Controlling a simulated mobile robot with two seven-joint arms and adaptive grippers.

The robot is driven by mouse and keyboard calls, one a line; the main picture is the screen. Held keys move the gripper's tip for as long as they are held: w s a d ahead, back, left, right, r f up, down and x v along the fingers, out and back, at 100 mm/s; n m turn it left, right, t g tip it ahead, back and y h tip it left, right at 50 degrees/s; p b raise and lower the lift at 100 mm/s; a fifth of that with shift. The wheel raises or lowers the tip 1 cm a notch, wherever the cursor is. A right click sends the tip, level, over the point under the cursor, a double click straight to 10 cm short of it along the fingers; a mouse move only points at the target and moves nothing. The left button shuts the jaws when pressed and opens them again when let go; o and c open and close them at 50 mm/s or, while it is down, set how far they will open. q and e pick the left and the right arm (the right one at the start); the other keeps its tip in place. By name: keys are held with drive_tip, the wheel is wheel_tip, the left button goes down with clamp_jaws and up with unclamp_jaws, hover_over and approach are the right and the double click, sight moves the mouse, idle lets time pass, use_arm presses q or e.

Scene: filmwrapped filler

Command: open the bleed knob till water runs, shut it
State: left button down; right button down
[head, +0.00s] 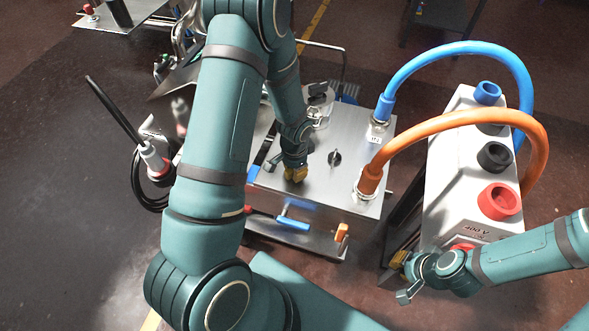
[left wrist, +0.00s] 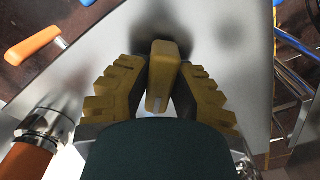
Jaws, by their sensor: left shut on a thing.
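The steel box (head: 318,190) stands in the middle of the head view. My left gripper (head: 295,173) points down onto its top. In the left wrist view a yellow bar-shaped knob (left wrist: 162,66) stands between the ribbed yellow fingers of my left gripper (left wrist: 160,85), which is shut on it. I take it for the bleed knob; it carries no readable label. Its lower part is hidden by the gripper. I see no running water in either view. My right gripper (head: 402,277) is beside the white unit at the lower right, its fingers apart and empty.
A black knob (head: 335,157) is on the box top. A blue cable (head: 450,50) and an orange cable (head: 450,122) arch to the white unit (head: 462,185). A blue handle (head: 293,222) and an orange handle (head: 342,232) are at the box's front.

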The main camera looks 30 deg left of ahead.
use_arm(q)
drive_tip(key=shift+s, duration=0.1)
drive_tip(key=c, duration=0.8)
unclamp_jaws()
wheel_tip(320, 180, up, 12)
idle(0.3)
drive_tip(key=s+d+f, duration=0.1)
drive_tip(key=d+f, duration=0.1)
drive_tip(key=d, duration=0.1)
drive_tip(key=s+d+f+n+h, duration=0.1)
drive_tip(key=d+f, duration=0.2)
drive_tip(key=s+d+f+n+h, duration=0.1)
drive_tip(key=d+f, duration=0.1)
drive_tip(key=d, duration=0.1)
drive_tip(key=shift+s+f, duration=0.1)
drive_tip(key=shift+f, duration=0.15)
drive_tip(key=s+d+f+n, duration=0.1)
drive_tip(key=s+d, duration=0.1)
drive_tip(key=s+d+f+n+t+h, duration=0.1)
drive_tip(key=s+d+f+n, duration=0.1)
drive_tip(key=d, duration=0.1)
drive_tip(key=s+d+f+n, duration=0.1)
drive_tip(key=s+d+f, duration=0.1)
drive_tip(key=d, duration=0.1)
drive_tip(key=shift+s+d+f+n+t+h, duration=0.1)
drive_tip(key=shift+s+d+n+t+h, duration=0.1)
drive_tip(key=shift+n+t+h, duration=0.15)
